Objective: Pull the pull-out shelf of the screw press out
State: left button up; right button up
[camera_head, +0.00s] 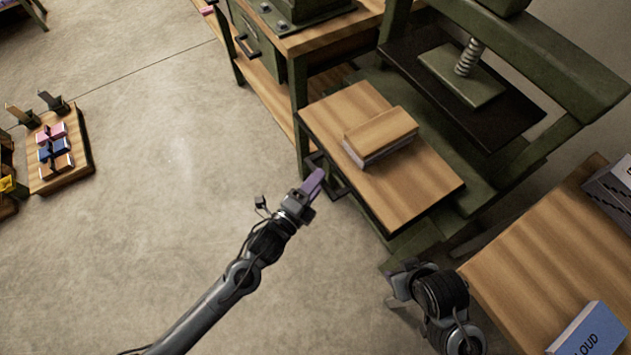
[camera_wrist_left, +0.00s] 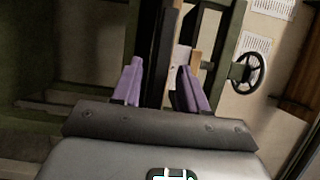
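The screw press (camera_head: 520,75) is a dark green frame with a metal screw (camera_head: 468,57) over a dark plate. Its pull-out shelf (camera_head: 420,195) has a wooden top and sticks out from the frame toward the lower left. A tan book (camera_head: 380,132) lies on it. A black handle (camera_head: 338,188) is on the shelf's front edge. My left gripper (camera_head: 314,182) is at this handle. In the left wrist view its purple fingers (camera_wrist_left: 160,85) are apart, with a dark upright bar between them. Whether they touch it is unclear. My right gripper (camera_head: 401,272) is low, near the side table; its fingers are barely visible.
A wooden side table (camera_head: 530,255) at the right holds a blue book (camera_head: 592,330) and a dark box. A green workbench with drawers (camera_head: 265,50) stands left of the press. A low board (camera_head: 70,178) with small books is at far left. The floor between is clear.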

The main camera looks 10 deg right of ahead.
pick_arm(q)
jog(key=shift+s, duration=0.1)
jog(key=p+v, duration=0.2)
jog(key=v, duration=0.8)
jog(key=shift+s+a+p, duration=0.25)
jog(key=shift+a+p, duration=0.05)
